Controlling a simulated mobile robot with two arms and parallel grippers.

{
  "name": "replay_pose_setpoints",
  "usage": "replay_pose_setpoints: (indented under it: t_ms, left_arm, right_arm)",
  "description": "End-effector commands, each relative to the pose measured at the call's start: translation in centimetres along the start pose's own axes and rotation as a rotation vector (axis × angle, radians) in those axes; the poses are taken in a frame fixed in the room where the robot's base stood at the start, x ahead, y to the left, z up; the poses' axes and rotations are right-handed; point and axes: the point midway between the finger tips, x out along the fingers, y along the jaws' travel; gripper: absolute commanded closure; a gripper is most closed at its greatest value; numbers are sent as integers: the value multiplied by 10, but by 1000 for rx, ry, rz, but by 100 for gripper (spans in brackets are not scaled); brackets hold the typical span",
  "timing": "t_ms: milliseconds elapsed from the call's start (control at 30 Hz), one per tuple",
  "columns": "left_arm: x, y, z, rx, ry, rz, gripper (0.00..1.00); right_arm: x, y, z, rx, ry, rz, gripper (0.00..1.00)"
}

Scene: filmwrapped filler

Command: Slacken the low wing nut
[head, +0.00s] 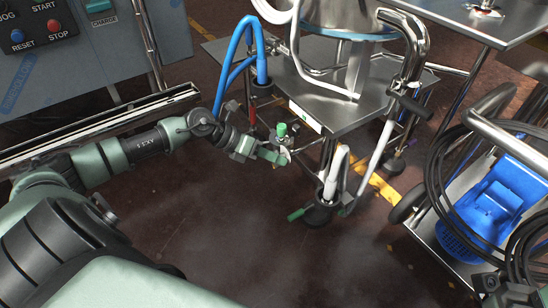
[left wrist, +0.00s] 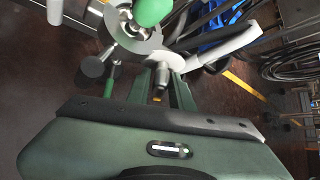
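My left gripper (head: 274,154) reaches in from the left, at a small metal fitting with a green knob (head: 282,130) below the steel platform. In the left wrist view its two green fingers (left wrist: 161,88) stand apart. A small grey metal piece (left wrist: 161,77), which may be the low wing nut, lies between them in front of a pale disc (left wrist: 166,61). I cannot tell whether the fingers touch it. The green knob (left wrist: 152,11) shows above, over a round steel flange (left wrist: 134,35). In the head view the wing nut is too small to make out.
The steel platform (head: 338,108) with a vessel stands just behind the fitting. Blue hoses (head: 240,62) rise at its left. A cart with a blue pump (head: 500,203) is far right. The front floor is clear.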

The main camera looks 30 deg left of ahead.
Motion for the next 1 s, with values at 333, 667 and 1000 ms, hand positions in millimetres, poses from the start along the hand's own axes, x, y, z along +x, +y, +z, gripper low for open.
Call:
replay_pose_setpoints:
  t_ms: [333,667,1000]
  left_arm:
    - [0,1,0,-7,0,-6,100]
    - [1,3,-1,-112,-1,-109,100]
    - [2,5,-2,-328,-3,-327,100]
  right_arm:
    - [-1,0,0,0,0,0,64]
    - [-2,0,2,-1,10,-8,64]
    - [8,0,3,-10,68,-22,64]
